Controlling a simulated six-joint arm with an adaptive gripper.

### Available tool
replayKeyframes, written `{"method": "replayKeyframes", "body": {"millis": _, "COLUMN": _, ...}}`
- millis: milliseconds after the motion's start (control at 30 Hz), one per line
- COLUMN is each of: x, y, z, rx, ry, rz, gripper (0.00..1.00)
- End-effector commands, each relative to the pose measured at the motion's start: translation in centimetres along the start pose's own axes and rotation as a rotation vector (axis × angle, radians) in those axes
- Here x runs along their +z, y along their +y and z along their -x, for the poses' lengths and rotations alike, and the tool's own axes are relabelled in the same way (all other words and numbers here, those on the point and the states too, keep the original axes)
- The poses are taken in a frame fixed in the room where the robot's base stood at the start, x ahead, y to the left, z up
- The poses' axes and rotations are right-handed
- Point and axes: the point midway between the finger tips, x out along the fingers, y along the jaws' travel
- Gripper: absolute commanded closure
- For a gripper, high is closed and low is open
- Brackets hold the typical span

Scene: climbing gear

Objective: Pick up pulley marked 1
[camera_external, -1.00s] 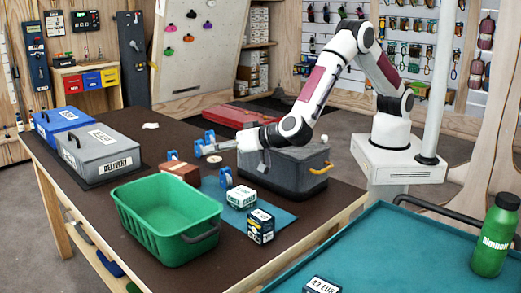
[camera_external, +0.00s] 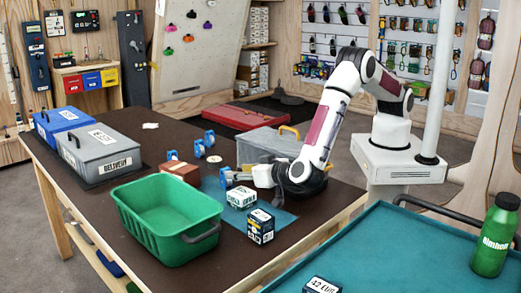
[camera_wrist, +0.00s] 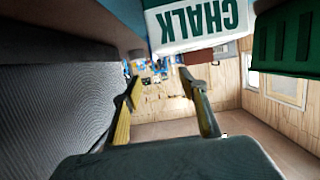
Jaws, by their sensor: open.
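Several blue pulleys are on the dark table in the external view. One blue pulley (camera_external: 225,178) sits on the blue mat, right at the tip of my gripper (camera_external: 234,176); whether they touch I cannot tell. Two more blue pulleys (camera_external: 209,138) (camera_external: 199,148) stand farther back, and another blue pulley (camera_external: 172,155) stands behind the brown box. No number can be read on any pulley. My gripper is low over the mat and points left. In the wrist view my gripper (camera_wrist: 160,78) is open, with nothing clearly seen between its fingers.
A white and green chalk box (camera_external: 241,197) is close to my gripper; it also shows in the wrist view (camera_wrist: 196,24). A grey case (camera_external: 262,145) stands behind my wrist. A green crate (camera_external: 150,238), brown box (camera_external: 181,171) and dark labelled box (camera_external: 261,227) are nearby.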

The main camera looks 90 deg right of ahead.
Motion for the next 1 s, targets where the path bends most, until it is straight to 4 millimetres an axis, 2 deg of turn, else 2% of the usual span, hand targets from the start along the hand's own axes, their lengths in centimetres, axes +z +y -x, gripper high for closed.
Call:
{"method": "replayKeyframes", "body": {"millis": 300, "x": 0.0, "y": 0.0, "z": -2.2, "rx": 0.000, "ry": 0.000, "rz": 0.000, "gripper": 0.57}}
{"method": "replayKeyframes", "body": {"millis": 767, "x": 0.0, "y": 0.0, "z": -2.7, "rx": 0.001, "ry": 0.000, "rz": 0.000, "gripper": 0.57}}
{"method": "replayKeyframes", "body": {"millis": 1000, "x": -0.1, "y": 0.0, "z": -4.9, "rx": 0.001, "ry": -0.001, "rz": 0.000, "gripper": 0.57}}
